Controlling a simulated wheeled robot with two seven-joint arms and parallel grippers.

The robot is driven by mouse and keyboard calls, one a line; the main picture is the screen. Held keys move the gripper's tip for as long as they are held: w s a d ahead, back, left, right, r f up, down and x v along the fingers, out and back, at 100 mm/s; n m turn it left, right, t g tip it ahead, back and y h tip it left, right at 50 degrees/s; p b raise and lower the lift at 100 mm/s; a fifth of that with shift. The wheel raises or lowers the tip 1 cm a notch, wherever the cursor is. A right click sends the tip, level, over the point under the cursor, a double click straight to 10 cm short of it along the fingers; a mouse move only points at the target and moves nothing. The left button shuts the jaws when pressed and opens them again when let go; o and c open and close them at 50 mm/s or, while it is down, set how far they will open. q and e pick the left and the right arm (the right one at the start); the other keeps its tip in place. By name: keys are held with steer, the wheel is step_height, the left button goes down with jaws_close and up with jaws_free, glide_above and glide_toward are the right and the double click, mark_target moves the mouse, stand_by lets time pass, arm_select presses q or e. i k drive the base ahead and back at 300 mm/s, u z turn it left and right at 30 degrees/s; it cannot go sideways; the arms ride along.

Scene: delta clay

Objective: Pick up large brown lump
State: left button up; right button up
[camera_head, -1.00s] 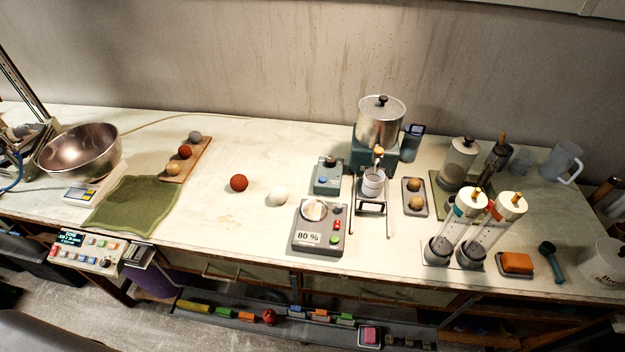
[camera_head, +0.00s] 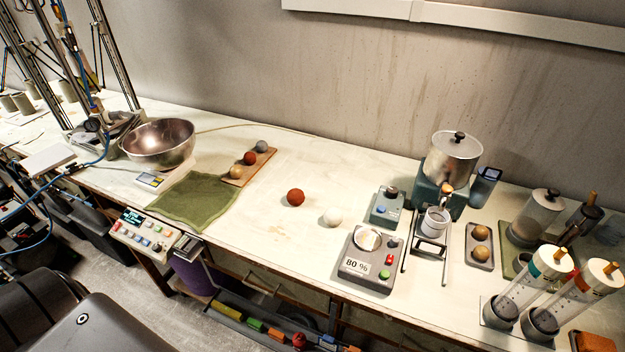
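A reddish-brown round lump (camera_head: 295,197) rests on the pale worktop, left of a white lump (camera_head: 332,217). It looks larger than the lumps on the wooden board. A smaller reddish-brown ball (camera_head: 250,158) sits on that board (camera_head: 237,180), between a grey ball (camera_head: 261,146) and a tan ball (camera_head: 237,171). Two brownish-tan balls (camera_head: 480,233) lie on a small tray at the right. Neither of my grippers shows in the head view.
A green cloth (camera_head: 195,203) and a metal bowl (camera_head: 158,143) lie to the left. A grey scale-like device (camera_head: 367,262), a teal unit (camera_head: 387,207) and a metal pot (camera_head: 453,158) stand to the right. The worktop around the reddish-brown lump is clear.

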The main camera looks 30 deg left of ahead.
mark_target(295, 197)
steer(key=z, duration=1.9)
steer(key=k, duration=1.55)
steer(key=u, duration=0.75)
